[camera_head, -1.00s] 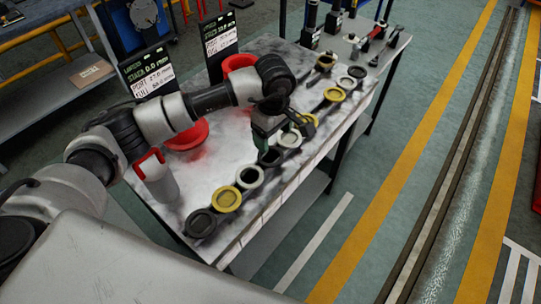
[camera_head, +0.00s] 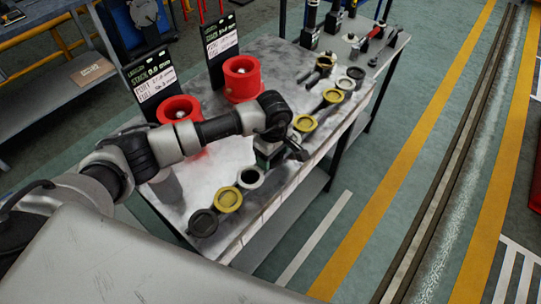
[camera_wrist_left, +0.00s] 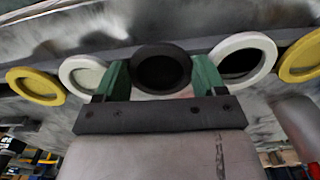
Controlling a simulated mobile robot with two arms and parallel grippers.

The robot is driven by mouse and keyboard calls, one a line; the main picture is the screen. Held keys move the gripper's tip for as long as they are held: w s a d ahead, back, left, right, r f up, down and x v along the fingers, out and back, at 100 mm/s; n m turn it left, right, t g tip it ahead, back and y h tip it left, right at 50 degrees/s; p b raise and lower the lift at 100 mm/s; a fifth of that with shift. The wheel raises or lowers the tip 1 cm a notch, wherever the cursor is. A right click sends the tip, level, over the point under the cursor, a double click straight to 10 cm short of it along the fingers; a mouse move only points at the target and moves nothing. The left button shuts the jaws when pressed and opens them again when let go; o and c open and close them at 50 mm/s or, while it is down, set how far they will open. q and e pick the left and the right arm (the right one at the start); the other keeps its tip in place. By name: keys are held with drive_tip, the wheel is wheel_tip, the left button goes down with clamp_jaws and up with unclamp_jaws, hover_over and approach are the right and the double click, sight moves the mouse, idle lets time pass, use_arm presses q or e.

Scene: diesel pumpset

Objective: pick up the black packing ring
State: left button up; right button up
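The black packing ring (camera_wrist_left: 160,70) is between the two green fingers of my left gripper (camera_wrist_left: 161,78) in the left wrist view. The fingers are close along both its sides; whether they press on it I cannot tell. In the head view my left gripper (camera_head: 270,156) is low over the row of rings, and hides this black ring. A white ring shows on each side of it in the wrist view, one at left (camera_wrist_left: 84,76) and one at right (camera_wrist_left: 243,60). My right gripper is not in view.
The table (camera_head: 185,190) carries a slanted row of rings, including a yellow one (camera_head: 228,199) and a dark one (camera_head: 203,223) at the near end. Two red cups, one nearer (camera_head: 178,107) and one farther (camera_head: 241,80), stand behind. Tools lie at the far end.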

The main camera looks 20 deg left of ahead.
use_arm(q)
drive_tip(key=shift+c, duration=0.7)
drive_tip(key=shift+r, duration=0.1)
